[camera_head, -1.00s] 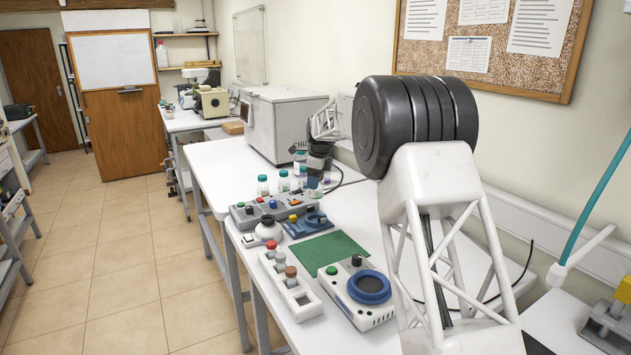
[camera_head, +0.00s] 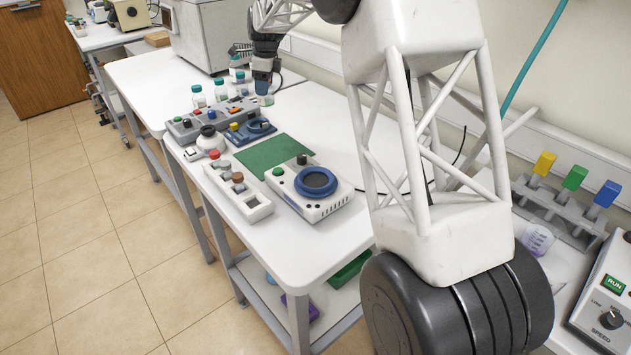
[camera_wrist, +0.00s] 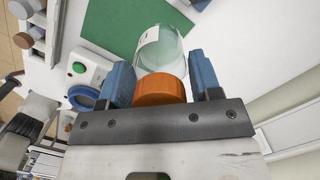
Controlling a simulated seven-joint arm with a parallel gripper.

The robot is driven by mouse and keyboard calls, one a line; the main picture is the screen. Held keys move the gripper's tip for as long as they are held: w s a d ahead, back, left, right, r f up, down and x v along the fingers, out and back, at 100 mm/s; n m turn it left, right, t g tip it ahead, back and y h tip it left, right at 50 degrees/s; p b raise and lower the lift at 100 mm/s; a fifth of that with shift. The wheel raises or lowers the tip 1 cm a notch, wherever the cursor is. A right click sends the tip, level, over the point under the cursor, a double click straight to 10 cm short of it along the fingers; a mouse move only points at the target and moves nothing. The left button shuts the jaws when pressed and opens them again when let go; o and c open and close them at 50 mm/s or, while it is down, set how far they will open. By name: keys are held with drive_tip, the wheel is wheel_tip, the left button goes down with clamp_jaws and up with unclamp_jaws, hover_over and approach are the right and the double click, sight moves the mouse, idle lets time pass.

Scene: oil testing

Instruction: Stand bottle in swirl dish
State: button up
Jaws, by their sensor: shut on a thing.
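A clear bottle with an orange cap (camera_wrist: 160,91) is between the two blue fingers of my gripper (camera_wrist: 162,82) in the wrist view. My gripper is shut on it at the cap end; the glass body (camera_wrist: 160,50) points away from the wrist. In the head view my gripper (camera_head: 263,84) is at the back of the white table, with the bottle's lower part (camera_head: 266,99) showing below it. The swirl dish looks to be the blue round dish (camera_head: 316,181) on the white unit with a green button. It is empty and well apart from the bottle. The wrist view shows its blue rim (camera_wrist: 84,98) at the left.
A green mat (camera_head: 272,155) lies behind the dish unit. A rack with coloured caps (camera_head: 238,191) stands to its left. A grey control panel (camera_head: 207,119), a blue stand (camera_head: 250,131) and several teal-capped bottles (camera_head: 198,98) are near my gripper.

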drive_tip(key=s+d+f, duration=0.1)
drive_tip(key=s+d, duration=0.6)
drive_tip(key=s, duration=0.6)
drive_tip(key=s+d, duration=0.8)
drive_tip(key=s, duration=0.6)
drive_tip(key=s+d+f, duration=0.1)
drive_tip(key=s+d, duration=0.7)
drive_tip(key=s, duration=0.6)
drive_tip(key=shift+s+f, duration=0.2)
drive_tip(key=shift+f, duration=0.1)
drive_tip(key=shift+d, duration=0.1)
drive_tip(key=w+a, duration=0.2)
drive_tip(key=w, duration=0.5)
drive_tip(key=w+a+f, duration=0.1)
drive_tip(key=w+a, duration=0.2)
drive_tip(key=w, duration=0.5)
drive_tip(key=shift+a+f, duration=0.25)
drive_tip(key=shift+a, duration=0.05)
drive_tip(key=shift+f, duration=0.1)
drive_tip(key=shift+f, duration=1.7)
drive_tip(key=shift+f, duration=0.1)
drive_tip(key=o, duration=1)
